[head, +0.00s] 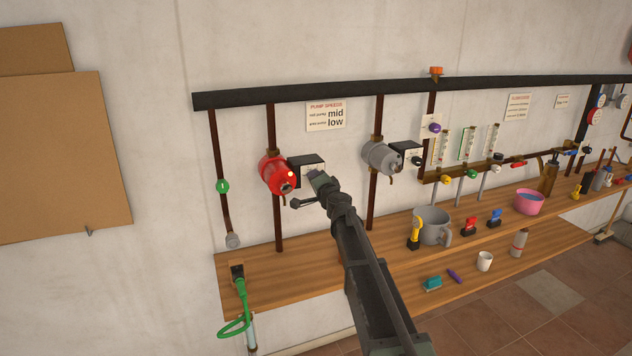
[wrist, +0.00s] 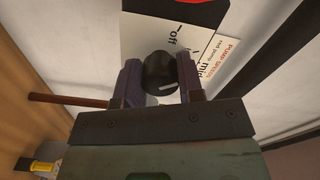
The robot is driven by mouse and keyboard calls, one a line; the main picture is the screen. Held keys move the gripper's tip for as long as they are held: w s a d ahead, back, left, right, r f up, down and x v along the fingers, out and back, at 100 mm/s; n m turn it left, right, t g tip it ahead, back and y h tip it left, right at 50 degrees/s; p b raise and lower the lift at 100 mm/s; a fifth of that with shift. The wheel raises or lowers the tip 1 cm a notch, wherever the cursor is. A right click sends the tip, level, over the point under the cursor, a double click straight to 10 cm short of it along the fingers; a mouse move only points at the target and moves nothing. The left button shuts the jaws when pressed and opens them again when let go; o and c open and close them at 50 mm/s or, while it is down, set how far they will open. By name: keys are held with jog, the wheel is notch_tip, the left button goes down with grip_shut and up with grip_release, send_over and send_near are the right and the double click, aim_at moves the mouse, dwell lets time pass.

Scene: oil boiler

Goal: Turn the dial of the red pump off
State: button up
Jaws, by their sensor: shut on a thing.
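The red pump (head: 276,175) is on a vertical pipe in the head view, with a dark control box (head: 303,163) on its right side. Its red body shows at the top edge of the wrist view (wrist: 170,3). The black round dial (wrist: 160,70) sits on a white plate (wrist: 150,25) printed "off". A pale mark shows on the dial's lower right part. My gripper (wrist: 160,78) has one finger on each side of the dial and is shut on it. In the head view my gripper (head: 312,182) reaches the box and hides the dial.
A "pump speeds" sign (head: 326,116) hangs above the box. A grey pump (head: 381,157) with its own box stands to the right. Below is a wooden shelf (head: 290,270) with a grey pot (head: 433,226) and tools.

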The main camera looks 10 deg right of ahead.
jog(key=n, duration=0.3)
jog(key=shift+s+n, duration=0.1)
jog(key=shift+n, duration=2.2)
jog(key=o, duration=0.9)
jog(key=s, duration=0.3)
jog(key=s+d, duration=0.1)
jog(key=s, duration=0.3)
jog(key=s+d, duration=0.1)
jog(key=s, duration=0.2)
jog(key=shift+s+d, duration=0.15)
jog(key=shift+s, duration=0.1)
